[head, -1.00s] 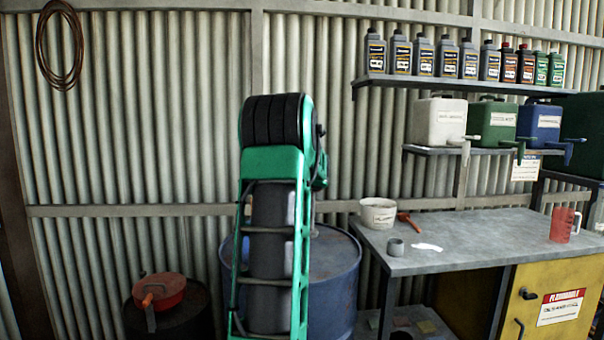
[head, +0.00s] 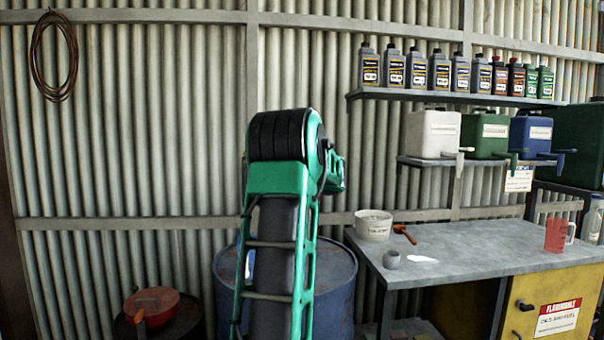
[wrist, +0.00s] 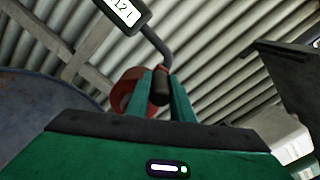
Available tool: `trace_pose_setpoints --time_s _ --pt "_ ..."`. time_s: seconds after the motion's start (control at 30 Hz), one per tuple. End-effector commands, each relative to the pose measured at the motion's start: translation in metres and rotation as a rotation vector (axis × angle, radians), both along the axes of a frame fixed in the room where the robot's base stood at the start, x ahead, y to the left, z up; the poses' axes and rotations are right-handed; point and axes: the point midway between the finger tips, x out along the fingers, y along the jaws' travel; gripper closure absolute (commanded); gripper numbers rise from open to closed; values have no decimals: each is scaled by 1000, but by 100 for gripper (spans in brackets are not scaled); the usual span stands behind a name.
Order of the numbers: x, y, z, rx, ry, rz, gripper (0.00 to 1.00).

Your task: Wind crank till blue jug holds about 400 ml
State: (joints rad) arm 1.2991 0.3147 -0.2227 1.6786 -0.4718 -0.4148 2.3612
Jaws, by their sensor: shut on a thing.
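In the wrist view my gripper (wrist: 161,90) is shut on the dark grip of a crank (wrist: 157,42), whose bent grey rod runs up from it. A display (wrist: 124,10) at the top reads what looks like 1.2 L; the decimal point is unclear. In the head view my green arm hides my gripper and the crank. I cannot make out a blue jug at the crank, nor any liquid level. A blue container (head: 531,137) with a tap stands on the right shelf; I cannot tell whether it is the jug meant.
A blue drum (head: 335,290) stands behind my arm. A red funnel-like thing (head: 158,300) sits at lower left.

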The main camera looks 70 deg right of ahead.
Motion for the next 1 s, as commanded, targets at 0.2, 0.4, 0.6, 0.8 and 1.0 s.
trace_pose_setpoints --time_s 0.2,0.4,0.6,0.8,1.0 --pt "-5 -2 -3 3 4 -9 100" --pt "-6 -2 -3 4 5 -10 100" --pt "-4 -1 -2 3 3 -6 60" --pt "-3 0 -1 2 2 -4 60" --pt "-12 18 -1 2 2 -5 60"
